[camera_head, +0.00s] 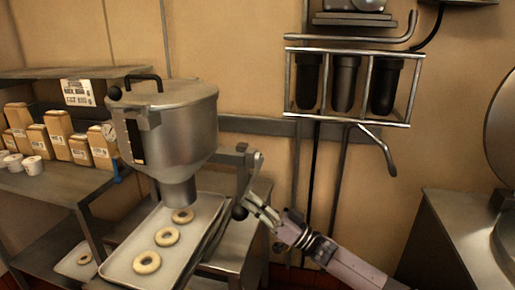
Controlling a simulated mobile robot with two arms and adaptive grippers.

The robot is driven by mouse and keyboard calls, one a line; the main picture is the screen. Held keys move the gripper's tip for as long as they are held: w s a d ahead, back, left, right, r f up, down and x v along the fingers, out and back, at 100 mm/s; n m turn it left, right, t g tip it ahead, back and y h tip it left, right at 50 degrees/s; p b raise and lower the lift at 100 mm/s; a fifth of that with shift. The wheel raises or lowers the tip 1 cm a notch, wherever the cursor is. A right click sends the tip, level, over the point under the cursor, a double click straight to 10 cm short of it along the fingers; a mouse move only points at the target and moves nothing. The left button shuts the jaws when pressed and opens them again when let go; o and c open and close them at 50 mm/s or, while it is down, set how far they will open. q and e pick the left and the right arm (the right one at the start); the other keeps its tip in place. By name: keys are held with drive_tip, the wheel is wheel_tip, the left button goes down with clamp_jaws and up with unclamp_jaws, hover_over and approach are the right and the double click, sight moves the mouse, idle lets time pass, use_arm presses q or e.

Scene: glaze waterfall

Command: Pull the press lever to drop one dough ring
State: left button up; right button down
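The dough press (188,125) is a grey metal hopper with a spout, standing over a metal tray (122,262). Its lever (252,178) hangs down on the right side and ends in a dark round knob (239,212). A near dough ring (146,262), a middle dough ring (167,236) and a far dough ring (183,215) lie in a row on the tray, the far one just below the spout. My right gripper (253,207) is at the lever's lower end, right beside the knob. Whether its fingers close on the knob is unclear. My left gripper is out of view.
A shelf with paper bags (60,135) and white cups (33,165) stands at left. A wall rack (345,85) with dark cylinders and a bent pipe (378,148) hangs above my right arm. A metal counter (450,235) stands at right. Another tray (75,262) sits low at left.

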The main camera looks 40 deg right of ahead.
wheel_tip(320, 180, up, 10)
idle(0.5)
drive_tip(key=c, duration=2.3)
unclamp_jaws()
